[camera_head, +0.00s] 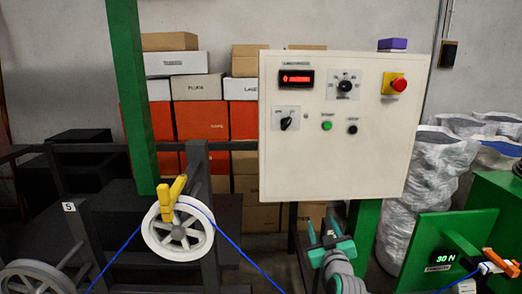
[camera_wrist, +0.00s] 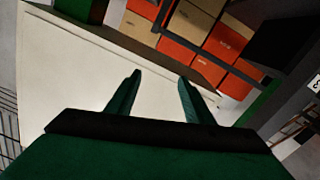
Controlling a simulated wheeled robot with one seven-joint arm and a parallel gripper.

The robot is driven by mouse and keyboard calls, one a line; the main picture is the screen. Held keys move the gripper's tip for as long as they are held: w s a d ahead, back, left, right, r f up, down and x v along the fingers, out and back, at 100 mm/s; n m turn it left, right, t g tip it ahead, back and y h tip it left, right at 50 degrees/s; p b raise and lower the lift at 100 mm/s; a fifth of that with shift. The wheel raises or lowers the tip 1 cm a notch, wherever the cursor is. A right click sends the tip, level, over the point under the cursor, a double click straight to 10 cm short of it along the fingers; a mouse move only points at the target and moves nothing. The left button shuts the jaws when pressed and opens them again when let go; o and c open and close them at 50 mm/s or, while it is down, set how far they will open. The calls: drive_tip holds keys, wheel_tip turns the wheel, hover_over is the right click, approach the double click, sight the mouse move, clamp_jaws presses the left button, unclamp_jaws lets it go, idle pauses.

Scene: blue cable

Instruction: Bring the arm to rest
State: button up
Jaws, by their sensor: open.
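My gripper (camera_head: 331,238) shows at the lower middle of the head view, below the control panel. It points up, with its two green fingers apart and nothing between them. In the wrist view the open fingers (camera_wrist: 157,97) stand apart in front of the white panel (camera_wrist: 70,65), and the view is tilted. No object is held. My grey arm (camera_head: 343,283) shows below the gripper and runs out of the bottom of the picture.
The control panel (camera_head: 338,165) stands behind my gripper. A blue cable (camera_head: 237,247) runs over a white pulley (camera_head: 178,228) at left and passes low towards the right. A green unit (camera_head: 428,240) reading 30 N is at right. Stacked boxes (camera_head: 203,120) stand behind.

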drive_tip(key=s+a+f+m, duration=0.1)
drive_tip(key=s+a+f, duration=0.2)
drive_tip(key=s+f, duration=0.4)
drive_tip(key=s+a+f+m+g+h, duration=0.1)
drive_tip(key=s+a+f, duration=0.35)
drive_tip(key=f, duration=0.35)
drive_tip(key=s+a+f+m, duration=0.1)
drive_tip(key=s+a+f, duration=0.2)
drive_tip(key=s+f, duration=0.4)
drive_tip(key=s+a+f+m, duration=0.1)
drive_tip(key=s+a+f, duration=0.25)
drive_tip(key=s, duration=0.45)
drive_tip(key=s+a+f, duration=0.2)
drive_tip(key=s+f, duration=0.2)
drive_tip(key=s, duration=0.5)
drive_tip(key=s+a+r, duration=0.2)
drive_tip(key=s+r, duration=0.1)
drive_tip(key=s, duration=0.9)
drive_tip(key=s+a+r+g+y, duration=0.1)
drive_tip(key=s+r, duration=0.3)
drive_tip(key=s, duration=0.8)
drive_tip(key=shift+s+a, duration=0.15)
drive_tip(key=shift+a, duration=0.25)
